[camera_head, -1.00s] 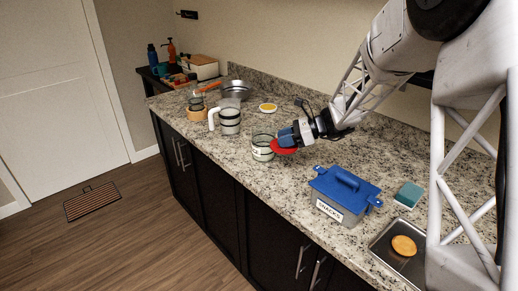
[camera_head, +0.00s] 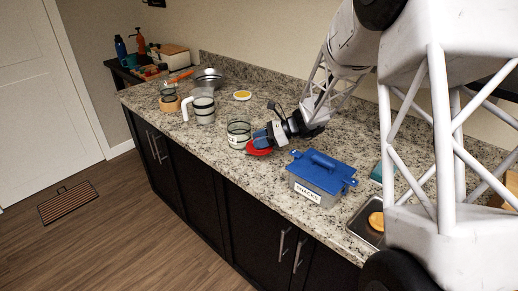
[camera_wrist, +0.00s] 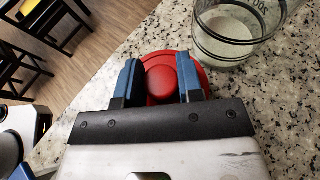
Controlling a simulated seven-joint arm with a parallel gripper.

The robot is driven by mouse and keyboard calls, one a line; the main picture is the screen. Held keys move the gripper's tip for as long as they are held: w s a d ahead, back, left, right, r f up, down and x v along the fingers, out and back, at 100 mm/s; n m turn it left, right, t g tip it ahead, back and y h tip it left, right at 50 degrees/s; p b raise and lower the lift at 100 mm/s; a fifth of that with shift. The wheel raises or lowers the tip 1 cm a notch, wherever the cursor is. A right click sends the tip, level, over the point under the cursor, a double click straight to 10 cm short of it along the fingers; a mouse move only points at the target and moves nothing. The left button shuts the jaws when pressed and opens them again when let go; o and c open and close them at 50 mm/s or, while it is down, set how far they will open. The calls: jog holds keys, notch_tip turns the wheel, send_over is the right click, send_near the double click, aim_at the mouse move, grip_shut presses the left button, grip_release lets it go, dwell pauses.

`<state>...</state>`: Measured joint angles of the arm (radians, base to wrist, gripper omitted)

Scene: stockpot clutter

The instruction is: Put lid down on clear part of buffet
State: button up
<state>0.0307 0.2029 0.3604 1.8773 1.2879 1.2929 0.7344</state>
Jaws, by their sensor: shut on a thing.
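The red round lid (camera_head: 259,148) is low over the granite buffet (camera_head: 220,172), near its front edge. It also shows in the wrist view (camera_wrist: 201,77), with its red knob (camera_wrist: 161,82) between the two blue fingers. My gripper (camera_head: 262,140) is shut on the lid, and in the wrist view (camera_wrist: 160,82) a finger stands on each side of the knob. A glass jar (camera_head: 238,136) stands just left of the lid; in the wrist view the jar (camera_wrist: 228,40) is at the upper right, close beside the lid. I cannot tell whether the lid touches the counter.
A blue-lidded snacks box (camera_head: 321,180) stands right of my gripper, with a metal tray (camera_head: 356,223) beyond it. Bare granite lies between the dish and jar.

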jog(key=shift+f, duration=0.1)
jog(key=shift+f, duration=1.8)
jog(key=shift+f, duration=0.1)
jog(key=o, duration=0.9)
jog(key=shift+d, duration=0.1)
jog(key=v, duration=1.2)
